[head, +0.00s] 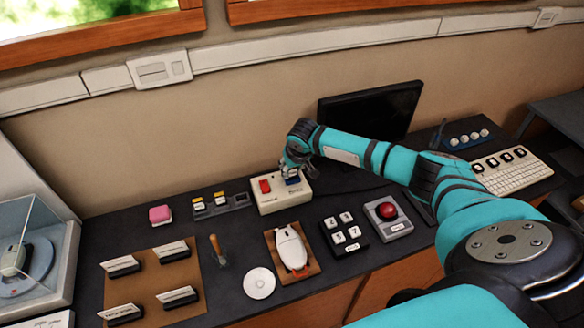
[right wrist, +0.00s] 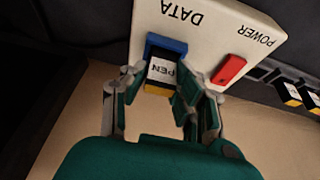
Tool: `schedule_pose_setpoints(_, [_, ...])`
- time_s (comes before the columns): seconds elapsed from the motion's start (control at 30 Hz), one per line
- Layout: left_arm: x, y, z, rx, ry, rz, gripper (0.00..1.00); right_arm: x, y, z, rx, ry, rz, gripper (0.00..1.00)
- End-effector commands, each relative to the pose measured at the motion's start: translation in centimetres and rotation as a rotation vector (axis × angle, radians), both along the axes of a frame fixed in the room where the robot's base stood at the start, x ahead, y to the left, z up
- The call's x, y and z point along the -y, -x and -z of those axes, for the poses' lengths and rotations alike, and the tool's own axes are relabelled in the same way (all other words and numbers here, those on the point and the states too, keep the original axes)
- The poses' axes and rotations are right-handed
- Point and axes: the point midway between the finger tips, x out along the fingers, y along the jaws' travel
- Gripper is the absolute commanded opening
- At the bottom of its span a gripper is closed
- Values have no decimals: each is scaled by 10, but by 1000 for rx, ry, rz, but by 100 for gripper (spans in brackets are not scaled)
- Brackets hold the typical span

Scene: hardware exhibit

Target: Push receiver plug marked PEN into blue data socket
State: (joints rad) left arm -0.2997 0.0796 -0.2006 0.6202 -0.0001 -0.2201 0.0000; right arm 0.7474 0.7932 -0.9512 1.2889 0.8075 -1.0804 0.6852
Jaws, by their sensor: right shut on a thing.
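The cream box (head: 285,203) stands at the back of the dark desk; it fills the top of the right wrist view (right wrist: 204,18), lettered DATA and POWER. Its blue data socket (right wrist: 168,42) is beside the DATA lettering. The receiver plug marked PEN (right wrist: 161,70), with a white label and yellow end, is at the blue socket, its far end inside or against the blue frame; how deep I cannot tell. My right gripper (right wrist: 163,88) is shut on the plug from both sides; in the head view the gripper (head: 291,174) covers the socket. My left gripper is not in view.
A red power switch (right wrist: 229,70) is beside the socket. A rack (head: 236,204) with yellow-and-white plugs (head: 199,204) stands left of the box. A monitor (head: 372,110) is behind my right arm. A white mouse (head: 290,248) and keypad (head: 344,233) are in front.

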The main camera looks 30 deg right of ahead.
Motion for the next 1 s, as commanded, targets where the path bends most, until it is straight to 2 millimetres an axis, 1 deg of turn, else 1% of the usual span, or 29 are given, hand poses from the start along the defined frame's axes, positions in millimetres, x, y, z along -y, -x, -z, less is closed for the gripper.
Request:
schedule_pose_setpoints(0.23, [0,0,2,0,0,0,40,0,0,4,0,0,0,11])
schedule_pose_setpoints(0.37, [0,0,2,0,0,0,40,0,0,3,0,0,0,11])
schedule_pose_setpoints(0.4, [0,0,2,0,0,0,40,0,0,3,0,0,0,31])
schedule_pose_setpoints(0.6, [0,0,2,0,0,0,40,0,0,3,0,0,0,56])
schedule_pose_setpoints(0.77, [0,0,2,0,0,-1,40,0,0,3,1,0,0,56])
schedule_pose_setpoints(0.8, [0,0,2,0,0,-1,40,0,0,3,0,0,0,58])
schedule_pose_setpoints(0.97, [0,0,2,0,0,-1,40,0,0,3,0,0,0,79])
schedule_pose_setpoints(1.0, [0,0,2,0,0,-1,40,0,0,3,0,0,0,79])
